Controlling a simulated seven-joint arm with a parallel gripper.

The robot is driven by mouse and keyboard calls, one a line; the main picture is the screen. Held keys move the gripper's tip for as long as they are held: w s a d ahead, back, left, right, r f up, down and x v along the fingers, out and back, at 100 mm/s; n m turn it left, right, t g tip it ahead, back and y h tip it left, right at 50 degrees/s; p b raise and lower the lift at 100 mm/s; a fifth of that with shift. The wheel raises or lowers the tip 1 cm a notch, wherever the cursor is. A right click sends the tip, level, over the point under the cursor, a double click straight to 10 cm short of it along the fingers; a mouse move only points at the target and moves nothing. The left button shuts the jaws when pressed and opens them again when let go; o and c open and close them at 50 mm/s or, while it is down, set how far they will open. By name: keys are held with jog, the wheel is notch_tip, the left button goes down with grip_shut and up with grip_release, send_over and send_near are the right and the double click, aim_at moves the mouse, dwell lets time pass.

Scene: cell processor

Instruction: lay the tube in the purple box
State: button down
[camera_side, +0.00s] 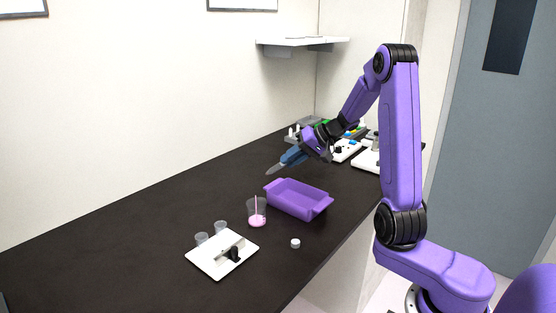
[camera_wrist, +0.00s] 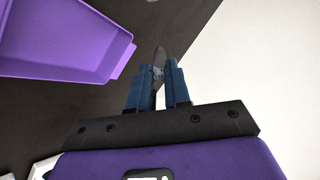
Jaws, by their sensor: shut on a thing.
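The purple box (camera_side: 296,199) is an open tray on the dark counter, and it looks empty. In the wrist view its side (camera_wrist: 62,40) shows at the upper left. My gripper (camera_side: 285,163) has blue fingers and is above the counter, behind the box and a little to its left in the side view. It is shut on the tube (camera_wrist: 158,60), a clear greyish piece whose end sticks out past the fingertips.
A clear cup (camera_side: 257,218) with pink liquid and a stick stands left of the box. A small white cap (camera_side: 295,243) lies in front. A white plate (camera_side: 206,262) with a black-and-grey device and two small cups are nearer. Several items crowd the far counter end.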

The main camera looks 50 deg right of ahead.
aim_at(306, 188)
jog(key=shift+s+d+f+m+t+h, duration=0.45)
jog(key=shift+d+f+m+h, duration=0.25)
jog(key=shift+f, duration=1.1)
jog(key=shift+s+d+f+m+t+h, duration=0.35)
jog(key=shift+s+d+f+m+h, duration=0.3)
jog(key=shift+f, duration=1.15)
jog(key=shift+s+d+f+m+t+h, duration=0.5)
jog(key=shift+f+m, duration=0.35)
jog(key=shift+f, duration=0.95)
jog(key=shift+w, duration=0.1)
jog(key=c, duration=1)
grip_release()
jog(key=v, duration=1.7)
jog(key=shift+r, duration=0.3)
